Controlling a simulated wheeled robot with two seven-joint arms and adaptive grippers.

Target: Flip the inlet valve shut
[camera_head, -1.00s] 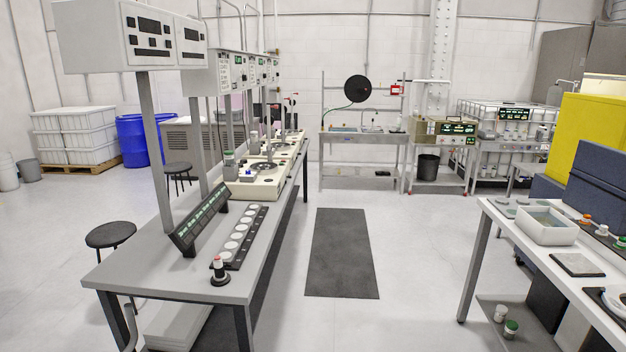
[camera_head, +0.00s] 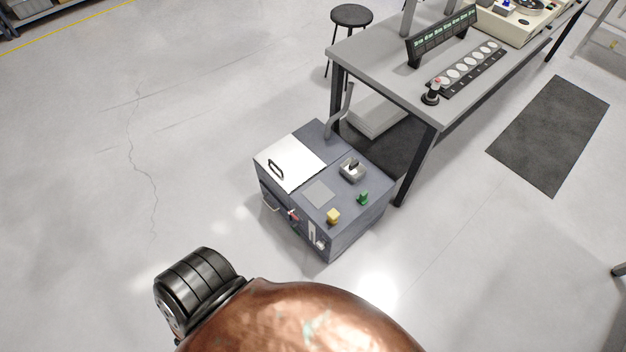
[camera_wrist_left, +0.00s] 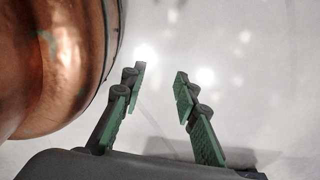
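A dark grey box-shaped machine (camera_head: 375,205) stands on the floor in the head view. On its front left face is a small fitting with a red handle (camera_head: 293,215), which looks like the inlet valve. It is too small to tell whether it is open or shut. My left gripper (camera_wrist_left: 160,80) shows only in the left wrist view, open and empty, with green finger pads apart above bare floor. No machine or valve shows in that view. My right gripper is in neither view.
The machine's top carries a light lid with a black handle (camera_head: 276,168), a grey switch (camera_head: 352,168), a green knob (camera_head: 363,198) and a yellow knob (camera_head: 333,216). A grey workbench (camera_head: 391,83) stands close behind it. A black stool (camera_head: 351,16) is farther back. Floor left of the machine is clear.

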